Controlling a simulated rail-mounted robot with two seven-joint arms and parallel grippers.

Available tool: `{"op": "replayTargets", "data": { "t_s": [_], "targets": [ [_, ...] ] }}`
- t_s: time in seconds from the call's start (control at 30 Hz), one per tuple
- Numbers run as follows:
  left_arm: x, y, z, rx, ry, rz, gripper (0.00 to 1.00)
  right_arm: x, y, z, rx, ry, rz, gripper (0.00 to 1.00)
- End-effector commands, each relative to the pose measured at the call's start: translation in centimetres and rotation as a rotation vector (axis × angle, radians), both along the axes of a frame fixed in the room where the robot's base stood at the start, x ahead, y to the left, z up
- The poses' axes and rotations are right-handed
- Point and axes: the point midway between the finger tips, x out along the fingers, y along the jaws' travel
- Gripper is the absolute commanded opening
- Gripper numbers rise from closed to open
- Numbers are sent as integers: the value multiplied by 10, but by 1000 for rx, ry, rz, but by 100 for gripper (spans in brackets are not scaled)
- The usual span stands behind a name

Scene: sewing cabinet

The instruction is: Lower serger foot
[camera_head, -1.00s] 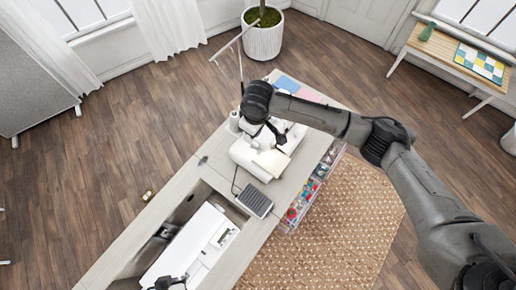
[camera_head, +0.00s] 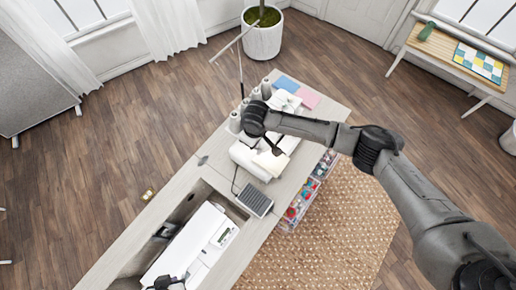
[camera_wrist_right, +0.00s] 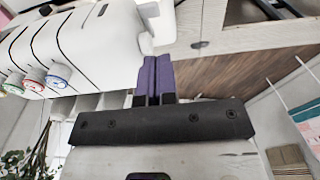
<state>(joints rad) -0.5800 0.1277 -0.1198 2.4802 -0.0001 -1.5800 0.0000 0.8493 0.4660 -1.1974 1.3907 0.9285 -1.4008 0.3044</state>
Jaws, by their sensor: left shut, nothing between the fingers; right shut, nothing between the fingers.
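The white serger (camera_head: 246,157) stands on the cabinet top, partly under my right arm in the head view. In the right wrist view its white body (camera_wrist_right: 85,42) with coloured dials fills the upper left. My right gripper's purple fingers (camera_wrist_right: 154,76) are shut and empty, close to the body's right end; I cannot tell whether they touch it. The serger's foot and its lever cannot be made out. My left gripper (camera_head: 166,283) is shut at the bottom edge of the head view, near the white sewing machine.
The white sewing machine (camera_head: 190,243) sits in the cabinet's recess. A dark pedal (camera_head: 255,200) lies on the cabinet top (camera_head: 226,176) in front of the serger. Thread cones (camera_head: 235,121), a blue sheet (camera_head: 287,83) and a pink sheet (camera_head: 308,97) are behind. Clear drawers (camera_head: 300,204) line the right side.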

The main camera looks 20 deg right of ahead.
Motion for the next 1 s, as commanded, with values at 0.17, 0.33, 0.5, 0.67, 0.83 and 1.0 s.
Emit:
{"op": "replayTargets", "data": {
  "t_s": [0.17,0.33,0.5,0.67,0.83,1.0],
  "targets": [
    [0,-1,6,-2,0,1,0,-4,-2,-26,-2,2,-1,0],
    [0,-2,10,-7,1,4,0,-11,-7,-42,-1,0,0,0],
    [0,-4,12,-13,1,8,0,-16,-9,-51,-1,0,0,0],
    [0,-4,12,-13,1,8,0,-16,-10,-53,-1,-1,0,0],
    [0,-4,11,-12,1,8,0,-16,-10,-53,-1,-1,0,0],
    [0,-2,12,-8,0,5,0,-17,-10,-53,0,0,0,0]
  ]
}}
